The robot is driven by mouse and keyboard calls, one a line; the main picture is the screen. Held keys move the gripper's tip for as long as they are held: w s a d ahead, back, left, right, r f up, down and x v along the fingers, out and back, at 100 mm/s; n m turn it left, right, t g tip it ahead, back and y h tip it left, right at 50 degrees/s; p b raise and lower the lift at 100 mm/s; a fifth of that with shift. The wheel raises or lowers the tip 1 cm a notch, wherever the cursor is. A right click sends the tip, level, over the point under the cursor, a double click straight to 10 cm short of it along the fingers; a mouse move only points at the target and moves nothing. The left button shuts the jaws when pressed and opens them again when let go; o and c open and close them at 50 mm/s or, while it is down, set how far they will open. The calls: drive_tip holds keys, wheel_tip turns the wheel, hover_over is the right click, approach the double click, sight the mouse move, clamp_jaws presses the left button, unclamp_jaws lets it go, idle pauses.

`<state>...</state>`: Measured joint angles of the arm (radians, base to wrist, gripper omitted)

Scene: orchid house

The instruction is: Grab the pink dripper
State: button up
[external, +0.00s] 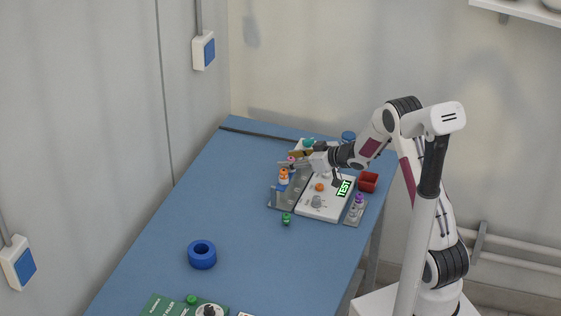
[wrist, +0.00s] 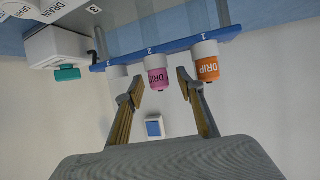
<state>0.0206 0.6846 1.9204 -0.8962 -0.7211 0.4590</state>
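The pink dripper (wrist: 158,78), with a white collar and dark lettering, sits at the blue numbered rack bar (wrist: 175,49), by the number 2. It also shows small in the external view (external: 291,160), at my gripper's tip. My gripper (wrist: 160,80) is open, with one finger on each side of the pink dripper in the wrist view. Gaps show between it and both fingers; how far the fingertips reach along it I cannot tell. The gripper also shows in the external view (external: 284,163), level above the rack.
An orange dripper (wrist: 207,69) sits close beside the right finger. A pale dripper (wrist: 118,72) is left of the pink one. A white device with a TEST sign (external: 325,203), red container (external: 368,182) and blue ring (external: 202,254) are on the table.

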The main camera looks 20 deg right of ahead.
sight(291, 158)
idle(0.5)
drive_tip(key=c, duration=0.9)
drive_tip(key=shift+r, duration=4.95)
